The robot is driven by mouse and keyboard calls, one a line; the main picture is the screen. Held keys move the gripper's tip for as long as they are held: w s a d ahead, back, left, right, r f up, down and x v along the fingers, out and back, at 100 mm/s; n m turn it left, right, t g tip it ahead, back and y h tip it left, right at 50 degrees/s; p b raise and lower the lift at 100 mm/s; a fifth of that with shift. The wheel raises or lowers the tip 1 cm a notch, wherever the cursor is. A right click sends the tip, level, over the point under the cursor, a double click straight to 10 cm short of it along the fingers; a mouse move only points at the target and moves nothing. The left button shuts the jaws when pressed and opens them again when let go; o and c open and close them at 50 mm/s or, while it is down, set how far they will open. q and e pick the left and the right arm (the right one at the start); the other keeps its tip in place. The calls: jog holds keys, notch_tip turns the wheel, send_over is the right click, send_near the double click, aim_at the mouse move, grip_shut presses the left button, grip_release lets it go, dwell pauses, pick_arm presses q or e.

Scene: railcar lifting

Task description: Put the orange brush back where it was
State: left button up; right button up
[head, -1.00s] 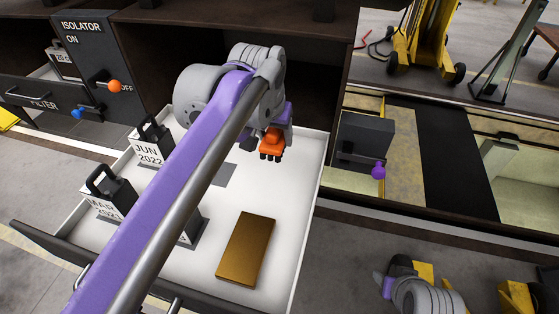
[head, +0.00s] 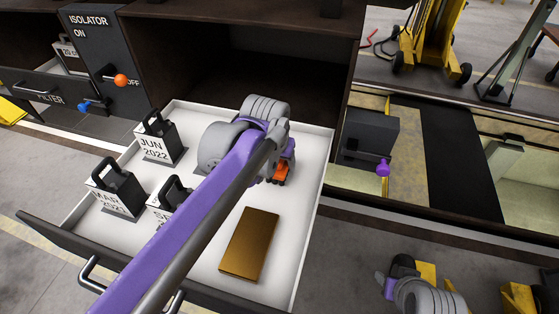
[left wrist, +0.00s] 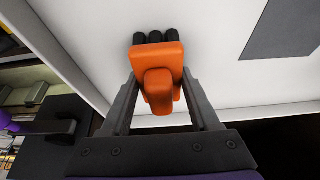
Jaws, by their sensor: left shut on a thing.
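The orange brush (head: 279,174) is in my left gripper (head: 276,178), over the right side of the open white drawer (head: 309,205). In the left wrist view the brush (left wrist: 158,78) sits between the two dark fingers of the left gripper (left wrist: 160,98), its black bristles pointing away. I cannot tell whether the bristles touch the drawer floor. A grey patch on the drawer floor (left wrist: 283,28) shows in the left wrist view, apart from the brush. My right gripper (head: 390,284) is at the lower right, beyond the drawer; its fingers are unclear.
The drawer holds dated blocks with handles, JUN 2022 (head: 155,149) and MAR (head: 112,203), plus a third block (head: 165,212) partly behind my arm. A brown-gold slab (head: 249,243) lies at the front right. A dark box with a purple knob (head: 383,168) stands right of the drawer.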

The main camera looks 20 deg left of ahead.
pick_arm(q)
jog(key=shift+f, duration=0.2)
jog(key=o, duration=1.3)
jog(key=shift+r, duration=0.1)
jog(key=v, duration=1.2)
jog(key=shift+r, duration=0.1)
